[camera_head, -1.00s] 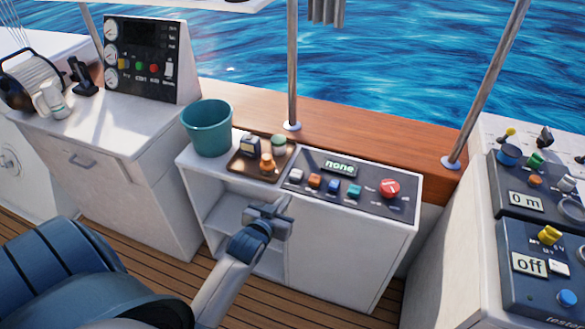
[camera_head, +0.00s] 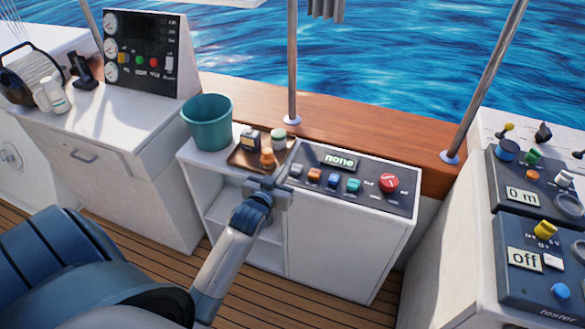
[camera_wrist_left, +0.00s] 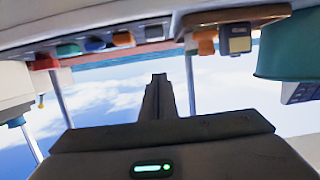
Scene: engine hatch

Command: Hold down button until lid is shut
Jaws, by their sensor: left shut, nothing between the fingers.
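The button panel (camera_head: 325,196) lies on top of the white cabinet. It has white (camera_head: 297,170), orange (camera_head: 314,174), blue (camera_head: 333,180) and teal (camera_head: 353,185) buttons, a large red button (camera_head: 389,183) and a display reading "none" (camera_head: 339,161). My left gripper (camera_head: 287,170) is shut and empty at the panel's front left corner, close to the white button; I cannot tell if it touches. In the left wrist view the shut fingers (camera_wrist_left: 158,82) point below the white button (camera_wrist_left: 153,31), with the red button (camera_wrist_left: 45,62) far left. I cannot make out a lid. My right gripper is not in view.
A brown tray (camera_head: 241,162) with small items and a teal bucket (camera_head: 207,122) stand left of the panel. A metal pole (camera_head: 292,70) rises behind. A gauge console (camera_head: 143,55) is at left; blue testers (camera_head: 545,262) are at right.

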